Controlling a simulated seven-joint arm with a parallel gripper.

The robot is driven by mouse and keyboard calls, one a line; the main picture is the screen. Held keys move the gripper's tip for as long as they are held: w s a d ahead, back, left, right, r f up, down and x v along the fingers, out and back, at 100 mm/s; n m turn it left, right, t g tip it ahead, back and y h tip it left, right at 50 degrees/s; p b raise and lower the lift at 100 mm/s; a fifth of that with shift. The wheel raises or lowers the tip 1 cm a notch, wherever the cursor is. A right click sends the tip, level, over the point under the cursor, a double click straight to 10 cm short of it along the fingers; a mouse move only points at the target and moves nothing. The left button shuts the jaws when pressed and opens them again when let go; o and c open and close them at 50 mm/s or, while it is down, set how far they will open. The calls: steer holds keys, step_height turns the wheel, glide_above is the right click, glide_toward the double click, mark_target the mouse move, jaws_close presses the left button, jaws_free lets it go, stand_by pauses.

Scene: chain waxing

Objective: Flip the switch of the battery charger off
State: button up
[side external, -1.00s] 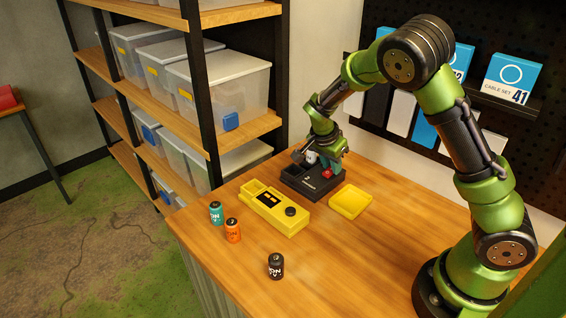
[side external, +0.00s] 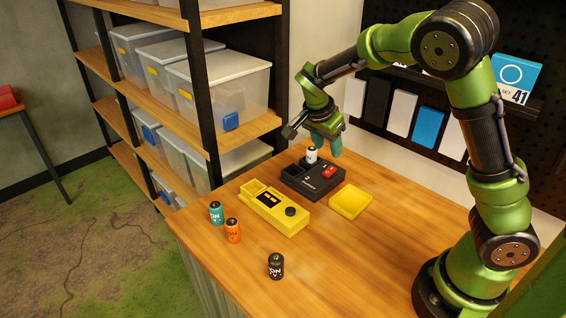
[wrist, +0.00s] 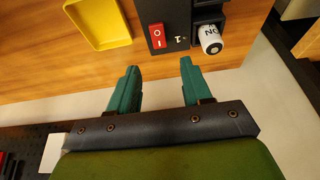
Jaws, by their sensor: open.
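The black battery charger (side external: 300,181) stands on the table near its back edge. Its red rocker switch (side external: 328,171) is on the right side of its top; it also shows in the wrist view (wrist: 157,36), with white marks on it. Which way the switch is tilted is hard to tell. A white battery (side external: 311,155) stands at the charger's back and also shows in the wrist view (wrist: 210,40). My gripper (wrist: 160,65) is open and empty, its teal fingers apart. It hangs above and behind the charger, clear of the switch.
A yellow box with a black knob (side external: 290,211) stands left of the charger, and a shallow yellow tray (side external: 350,201) right of it. Teal (side external: 216,213), orange (side external: 232,231) and black (side external: 276,267) batteries stand nearer the front. The table's right part is clear.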

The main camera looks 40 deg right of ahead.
steer(key=v, duration=0.9)
steer(key=shift+f, duration=0.1)
steer(key=s+a+f+n+t+y, duration=0.2)
steer(key=s+a+n+y, duration=0.3)
steer(key=n, duration=0.4)
steer(key=s+a+r+n+t, duration=0.1)
steer(key=s+r+n+t, duration=0.1)
steer(key=s, duration=0.4)
steer(key=s+a+r+n+t+y, duration=0.1)
steer(key=s+a+r+n+t, duration=0.1)
steer(key=s, duration=0.4)
steer(key=shift+r+n+t, duration=0.5)
steer(key=shift+r+t, duration=0.1)
steer(key=shift+r, duration=0.45)
